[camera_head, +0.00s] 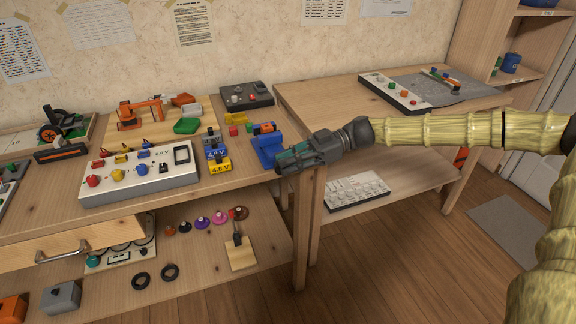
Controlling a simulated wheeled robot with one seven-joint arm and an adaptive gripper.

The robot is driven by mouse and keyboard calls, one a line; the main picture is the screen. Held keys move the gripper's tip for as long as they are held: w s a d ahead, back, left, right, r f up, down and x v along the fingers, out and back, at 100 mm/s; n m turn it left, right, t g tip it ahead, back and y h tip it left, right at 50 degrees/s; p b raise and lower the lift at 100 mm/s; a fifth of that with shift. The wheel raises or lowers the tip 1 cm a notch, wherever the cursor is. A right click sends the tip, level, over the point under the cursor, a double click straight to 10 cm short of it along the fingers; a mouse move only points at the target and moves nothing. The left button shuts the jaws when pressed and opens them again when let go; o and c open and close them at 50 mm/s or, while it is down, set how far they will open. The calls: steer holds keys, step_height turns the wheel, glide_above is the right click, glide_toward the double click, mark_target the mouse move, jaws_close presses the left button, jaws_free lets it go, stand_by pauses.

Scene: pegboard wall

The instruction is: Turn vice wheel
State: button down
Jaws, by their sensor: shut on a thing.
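A blue vice (264,152) with an orange part on top stands at the right end of the left workbench. My arm reaches in from the right, and my gripper (281,168) is at the right side of the vice, close to the bench edge. Its fingers point left and are shut on the vice wheel, which my gripper covers. I cannot make out the wheel's shape or its angle.
A white control panel (139,174) and blue and yellow battery blocks (217,153) stand left of the vice. A grey box (246,96) is behind it.

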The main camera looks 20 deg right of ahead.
stand_by(0.3)
steer(key=c, duration=1.7)
jaws_free()
steer(key=shift+d, duration=0.15)
steer(key=d, duration=0.4)
steer(key=d+r, duration=0.1)
steer(key=d, duration=0.2)
steer(key=d+r, duration=0.1)
steer(key=d, duration=0.3)
steer(key=shift+w+d+r, duration=0.1)
steer(key=shift+w+d, duration=0.1)
steer(key=shift+d, duration=0.1)
